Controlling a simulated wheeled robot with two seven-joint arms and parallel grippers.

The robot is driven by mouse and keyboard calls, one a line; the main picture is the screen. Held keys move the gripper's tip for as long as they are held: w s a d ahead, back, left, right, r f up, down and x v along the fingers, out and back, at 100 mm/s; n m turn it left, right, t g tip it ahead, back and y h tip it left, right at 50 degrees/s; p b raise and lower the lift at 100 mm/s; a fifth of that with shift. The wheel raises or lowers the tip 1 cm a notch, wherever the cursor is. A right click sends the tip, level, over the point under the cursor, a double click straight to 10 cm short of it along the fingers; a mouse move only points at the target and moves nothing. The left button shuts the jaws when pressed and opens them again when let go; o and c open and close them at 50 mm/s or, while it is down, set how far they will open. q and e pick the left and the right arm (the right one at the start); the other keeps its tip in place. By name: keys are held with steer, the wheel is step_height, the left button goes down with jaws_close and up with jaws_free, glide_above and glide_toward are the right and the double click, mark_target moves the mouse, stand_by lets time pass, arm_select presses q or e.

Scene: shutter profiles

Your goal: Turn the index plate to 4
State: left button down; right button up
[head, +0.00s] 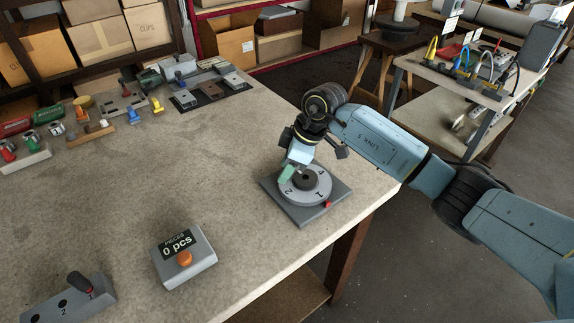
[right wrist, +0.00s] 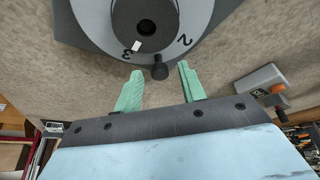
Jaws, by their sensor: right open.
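The index plate (head: 311,199) is a light grey disc with a dark hub, on a square grey base (head: 303,218) near the table's right edge. In the head view digits 1, 2 and what looks like 4 show; a red marker (head: 327,204) sits at the rim near 1. In the right wrist view the disc (right wrist: 205,12) shows 2 and 3, with a dark peg (right wrist: 159,71) at its rim between them. My right gripper (right wrist: 160,68) is open; its green fingers stand either side of the peg, apparently without touching it. My left gripper is not in view.
A grey counter box (head: 200,270) reading 0 pcs, with an orange button, stands left of the base. A grey block with a dark handle (head: 78,284) is at the near left. Several fixtures and small parts lie at the back left. The table middle is clear.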

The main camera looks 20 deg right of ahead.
steer(key=shift+c, duration=0.2)
jaws_close()
